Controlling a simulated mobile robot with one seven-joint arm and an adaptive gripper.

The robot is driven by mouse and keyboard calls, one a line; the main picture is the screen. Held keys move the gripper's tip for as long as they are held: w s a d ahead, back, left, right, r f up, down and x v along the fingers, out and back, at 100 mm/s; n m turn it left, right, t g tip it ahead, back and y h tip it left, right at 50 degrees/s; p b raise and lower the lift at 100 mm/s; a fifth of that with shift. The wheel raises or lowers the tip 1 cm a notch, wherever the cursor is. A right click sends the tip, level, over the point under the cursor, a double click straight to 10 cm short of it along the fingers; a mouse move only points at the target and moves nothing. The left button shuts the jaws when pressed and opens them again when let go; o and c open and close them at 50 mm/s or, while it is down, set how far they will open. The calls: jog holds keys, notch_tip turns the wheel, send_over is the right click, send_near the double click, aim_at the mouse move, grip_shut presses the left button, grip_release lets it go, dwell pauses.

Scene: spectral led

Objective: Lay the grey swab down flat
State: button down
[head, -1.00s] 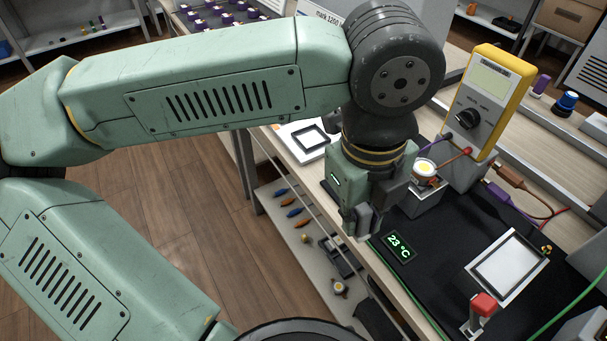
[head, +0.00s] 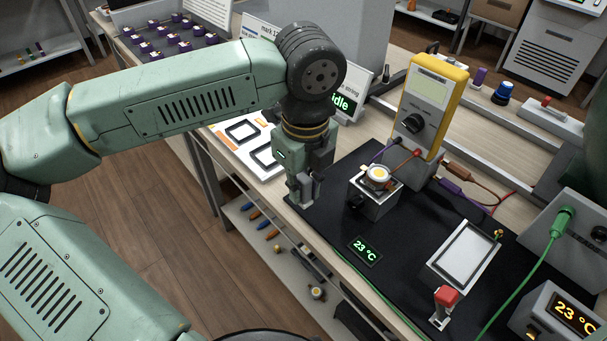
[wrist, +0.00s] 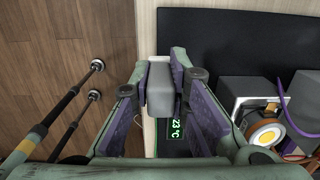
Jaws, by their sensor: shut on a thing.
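The grey swab (wrist: 160,92) is a plain grey block between the purple-padded fingers of my gripper (wrist: 163,98) in the wrist view. My gripper is shut on it. In the head view my gripper (head: 303,197) points down at the left end of the black mat (head: 345,205), near the table's front edge. The swab is hard to make out there, and I cannot tell whether it touches the surface below.
A box with a round white-yellow part (head: 377,175) stands right of my gripper, before a yellow multimeter (head: 431,105). A white board with black frames (head: 247,145) lies to the left.

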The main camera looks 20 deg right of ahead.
jog(key=w, duration=0.1)
jog(key=w+d, duration=0.1)
jog(key=w, duration=0.1)
jog(key=shift+d+p, duration=0.3)
jog(key=shift+p, duration=0.05)
jog(key=shift+w+d+f, duration=0.2)
jog(key=shift+w+f, duration=0.1)
jog(key=shift+w, duration=0.2)
notch_tip(320, 180, down, 3)
jog(key=shift+f+p, duration=0.1)
jog(key=shift+p, duration=0.65)
jog(key=shift+f, duration=0.1)
jog(key=shift+f+b, duration=0.2)
jog(key=shift+b, duration=0.15)
jog(key=c, duration=1.5)
grip_release()
jog(key=shift+c, duration=0.2)
jog(key=shift+r, duration=0.1)
